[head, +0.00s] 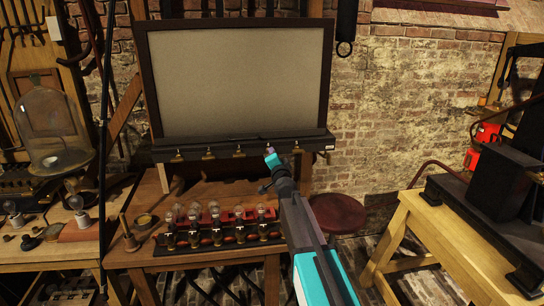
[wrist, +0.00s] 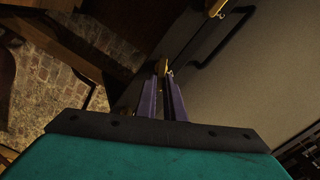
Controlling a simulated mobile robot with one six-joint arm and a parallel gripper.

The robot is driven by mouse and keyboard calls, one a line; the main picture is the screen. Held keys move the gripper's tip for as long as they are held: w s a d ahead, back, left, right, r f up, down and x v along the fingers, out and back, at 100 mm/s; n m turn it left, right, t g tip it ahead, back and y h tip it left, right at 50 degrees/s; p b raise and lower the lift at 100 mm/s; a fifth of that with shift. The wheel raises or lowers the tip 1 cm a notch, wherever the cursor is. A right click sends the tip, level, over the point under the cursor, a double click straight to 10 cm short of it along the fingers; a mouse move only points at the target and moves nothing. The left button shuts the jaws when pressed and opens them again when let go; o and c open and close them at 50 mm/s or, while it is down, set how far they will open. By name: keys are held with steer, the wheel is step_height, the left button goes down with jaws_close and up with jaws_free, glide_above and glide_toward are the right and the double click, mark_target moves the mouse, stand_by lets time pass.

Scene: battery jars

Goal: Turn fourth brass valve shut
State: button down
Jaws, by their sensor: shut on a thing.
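Several brass valves sit in a row along the dark rail (head: 225,145) under the large framed panel, in the head view. Counting from the left, my gripper (head: 269,151) is at the fourth valve and mostly hides it there. In the wrist view, my gripper's purple fingers (wrist: 161,75) are closed on the brass fourth valve (wrist: 163,67) at their tips. A neighbouring brass valve (wrist: 217,8) shows near the top edge. The third valve (head: 239,151) and the fifth valve (head: 297,147) are on either side in the head view. The fourth valve's exact angle cannot be told.
Below the rail, a wooden bench (head: 135,257) bears a row of glass bulbs (head: 239,215) on a dark base. A dark red stool (head: 338,213) stands behind my arm. A wooden table (head: 410,205) with black equipment is at right.

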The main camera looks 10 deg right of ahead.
steer(key=m, duration=0.5)
steer(key=shift+d+f+m+b, duration=0.1)
steer(key=shift+f+m+b, duration=0.2)
steer(key=shift+f+m, duration=0.1)
steer(key=c, duration=1.9)
jaws_free()
steer(key=shift+o, duration=0.2)
steer(key=shift+r, duration=0.1)
steer(key=shift+s, duration=0.15)
steer(key=s, duration=1.3)
steer(key=shift+s, duration=0.3)
